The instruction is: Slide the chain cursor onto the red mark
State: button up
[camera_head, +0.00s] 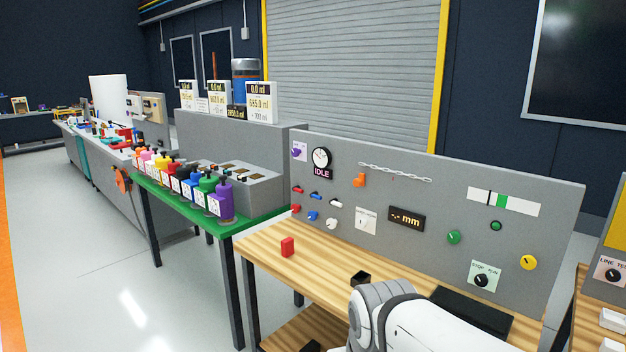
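A grey metal chain (395,172) hangs on the upper middle of the grey panel (440,245) behind the wooden bench. An orange piece (359,180) sits just below its left end. I cannot tell whether this orange piece is the cursor or whether it touches the chain. A white strip (525,206) with a green band and a thin dark line is at the panel's upper right. No red mark can be made out on the chain or strip. My white arm shows at the bottom right, but my gripper is not in view.
A red block (287,247) stands on the bench top (265,240), near its left end. The panel carries a dial, small levers, a display (406,218) and knobs. A green table (226,226) with coloured bottles is to the left. Open floor lies left of it.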

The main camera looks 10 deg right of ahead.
aim_at(357, 183)
jog(key=i, duration=0.9)
